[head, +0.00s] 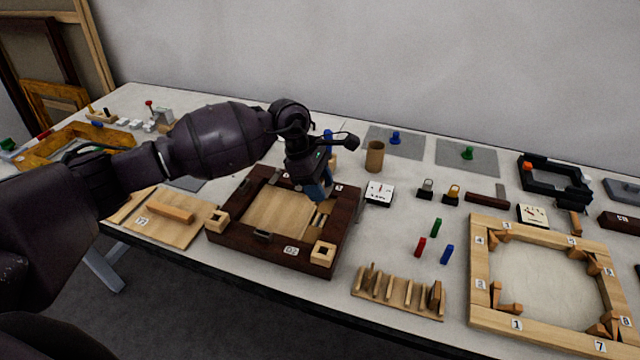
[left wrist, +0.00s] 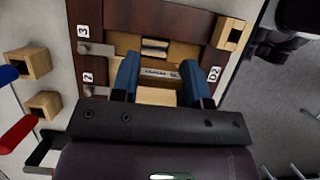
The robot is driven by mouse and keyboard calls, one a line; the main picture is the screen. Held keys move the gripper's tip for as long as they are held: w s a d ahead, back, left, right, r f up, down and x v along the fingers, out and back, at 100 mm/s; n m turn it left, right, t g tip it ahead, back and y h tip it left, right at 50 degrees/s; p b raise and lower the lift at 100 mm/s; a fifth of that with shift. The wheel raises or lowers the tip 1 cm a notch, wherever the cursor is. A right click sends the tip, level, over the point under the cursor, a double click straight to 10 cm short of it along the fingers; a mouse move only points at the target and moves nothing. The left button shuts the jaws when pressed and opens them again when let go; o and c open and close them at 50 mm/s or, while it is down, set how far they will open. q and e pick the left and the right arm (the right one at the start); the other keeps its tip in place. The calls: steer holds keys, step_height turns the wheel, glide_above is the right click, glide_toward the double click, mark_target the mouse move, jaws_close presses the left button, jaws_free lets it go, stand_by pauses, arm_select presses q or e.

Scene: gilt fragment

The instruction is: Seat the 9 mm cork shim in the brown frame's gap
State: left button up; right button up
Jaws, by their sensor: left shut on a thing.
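The brown frame (head: 225,238) lies on the table around a pale wooden panel (head: 275,212). My left gripper (head: 318,192) points down over the right part of the frame's opening. In the left wrist view its two blue fingers (left wrist: 158,85) stand apart with a thin pale strip (left wrist: 158,73) with dark marks between them. The strip looks like the cork shim, at the panel's edge; its thickness cannot be read. Small pale pieces (left wrist: 154,48) lie in the gap (left wrist: 180,53) between panel and frame. Whether the strip is seated cannot be told. My right gripper is not in view.
A rack of thin upright pieces (head: 392,294) stands right of the brown frame. Red (head: 420,247), green (head: 436,227) and blue (head: 447,254) blocks lie near it. A pale frame (head: 480,285) is at the right, a cork-coloured cylinder (head: 374,157) behind.

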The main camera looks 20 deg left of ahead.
arm_select(q)
steer(key=shift+f+b, duration=0.2)
steer(key=shift+b, duration=0.1)
steer(key=shift+f+b, duration=0.65)
steer(key=shift+f, duration=0.3)
steer(key=shift+f+b, duration=0.45)
steer(key=shift+f, duration=0.2)
steer(key=shift+f+b, duration=0.55)
steer(key=shift+f, duration=0.5)
steer(key=shift+b, duration=0.3)
